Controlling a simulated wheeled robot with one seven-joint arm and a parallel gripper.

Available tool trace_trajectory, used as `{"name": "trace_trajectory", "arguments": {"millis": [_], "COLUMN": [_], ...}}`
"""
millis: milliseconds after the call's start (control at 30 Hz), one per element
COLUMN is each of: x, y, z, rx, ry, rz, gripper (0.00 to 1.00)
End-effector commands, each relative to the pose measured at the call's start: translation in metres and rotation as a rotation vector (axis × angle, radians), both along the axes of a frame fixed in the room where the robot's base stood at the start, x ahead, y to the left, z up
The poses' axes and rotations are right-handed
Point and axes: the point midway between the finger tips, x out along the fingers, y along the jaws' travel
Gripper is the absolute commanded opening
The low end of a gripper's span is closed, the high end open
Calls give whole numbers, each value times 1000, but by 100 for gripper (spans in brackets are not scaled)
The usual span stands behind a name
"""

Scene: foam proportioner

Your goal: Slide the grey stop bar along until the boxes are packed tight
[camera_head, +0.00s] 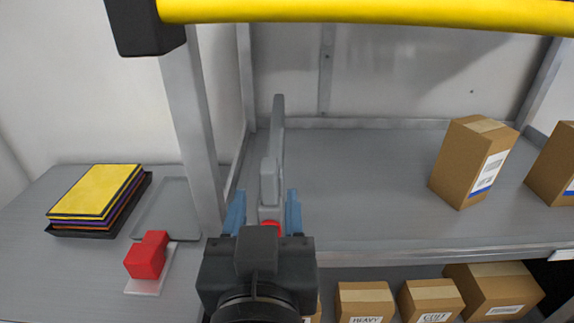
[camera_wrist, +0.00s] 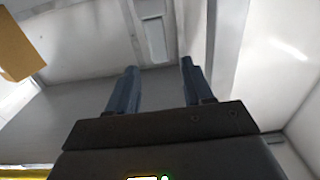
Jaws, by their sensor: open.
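The grey stop bar (camera_head: 278,125) stands at the left end of the grey shelf, running front to back, with a grey block (camera_head: 269,183) at its near end. A red part (camera_head: 271,228) shows just below that block. One brown box (camera_head: 458,160) stands on the shelf well to the right of the bar, and another brown box (camera_head: 555,165) is cut off at the right edge. A gap shows between the boxes. My gripper (camera_head: 264,208) is open, its blue fingers on either side of the bar's near end. In the wrist view, my open fingers (camera_wrist: 156,80) show with a pale grey piece (camera_wrist: 153,35) beyond them.
A grey upright post (camera_head: 190,130) stands left of the bar. A yellow rail (camera_head: 370,12) crosses the top. Left are stacked coloured folders (camera_head: 95,192) and a red block (camera_head: 147,255). More boxes (camera_head: 430,298) sit on a lower shelf. The shelf between bar and boxes is clear.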

Motion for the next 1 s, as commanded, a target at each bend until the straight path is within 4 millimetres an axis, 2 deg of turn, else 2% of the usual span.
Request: {"name": "trace_trajectory", "arguments": {"millis": [233, 500, 700, 1000], "x": [11, 51, 73, 79], "y": [3, 1, 1, 0], "z": [8, 9, 7, 6], "rx": [12, 11, 11, 12], "ry": [-10, -9, -8, -9], "rz": [-12, -12, -10, -8], "gripper": [51, 51, 51, 51]}}
